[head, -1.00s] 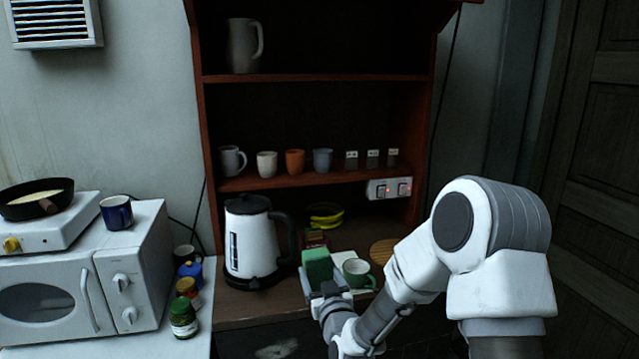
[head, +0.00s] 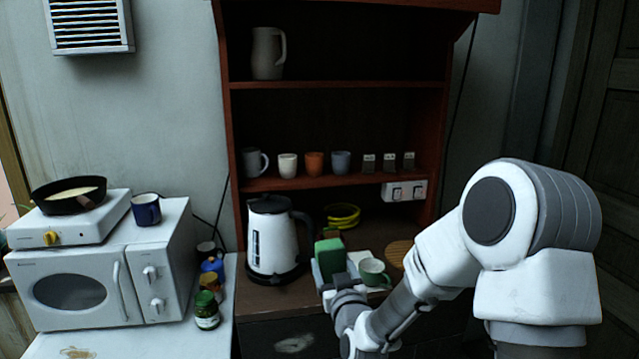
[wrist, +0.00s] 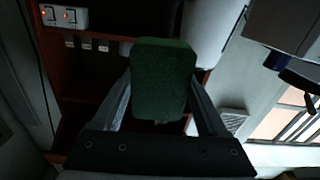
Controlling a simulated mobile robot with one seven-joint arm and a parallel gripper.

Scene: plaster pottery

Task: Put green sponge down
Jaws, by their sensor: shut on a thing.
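The green sponge (head: 330,258) is held upright in my gripper (head: 340,285), above the front of the cabinet's lower shelf. In the wrist view the sponge (wrist: 162,80) sits between the two fingers of my gripper (wrist: 160,105), which are shut on it. The sponge hides part of what lies behind it. In the head view it is left of a green cup and right of the white kettle, apart from the kettle.
Mugs line the shelf above. The microwave (head: 85,285) and jars (head: 206,310) are at left.

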